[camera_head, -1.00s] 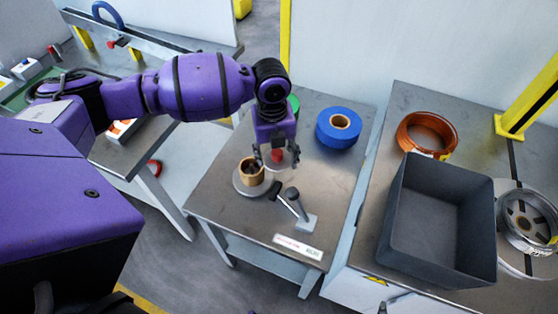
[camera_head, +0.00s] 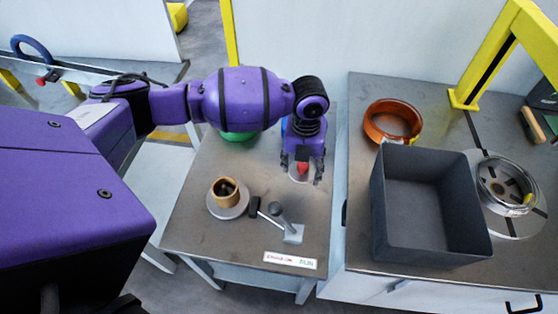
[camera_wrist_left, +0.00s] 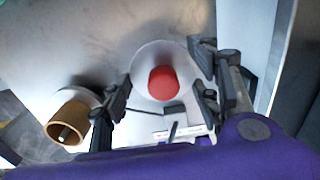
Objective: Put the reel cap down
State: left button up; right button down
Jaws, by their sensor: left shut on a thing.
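The reel cap is a pale grey disc (camera_wrist_left: 148,58) with a red knob (camera_wrist_left: 163,83). In the head view the red knob (camera_head: 303,168) shows between the fingers of my left gripper (camera_head: 302,174), over the right part of the small metal table. My left gripper (camera_wrist_left: 158,98) is shut on the reel cap, with its fingers on either side. I cannot tell whether the disc touches the table. The reel's tan core (camera_head: 226,190) stands on a round grey plate to the left; it also shows in the wrist view (camera_wrist_left: 68,122). My right gripper is out of view.
A green roll (camera_head: 237,135) shows partly behind my arm. On the right table are an orange coil (camera_head: 393,122), a dark grey bin (camera_head: 378,200) and a wire coil (camera_head: 505,185). The small table's front left is clear.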

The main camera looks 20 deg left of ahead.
aim_at(302, 164)
pick_arm(q)
notch_tip(302, 164, down, 7)
jog(key=shift+w+f, duration=0.1)
jog(key=shift+f, duration=0.1)
dwell(0.3)
jog(key=shift+f, duration=0.15)
jog(key=o, duration=1.3)
notch_tip(302, 164, up, 12)
jog(key=shift+r, duration=0.2)
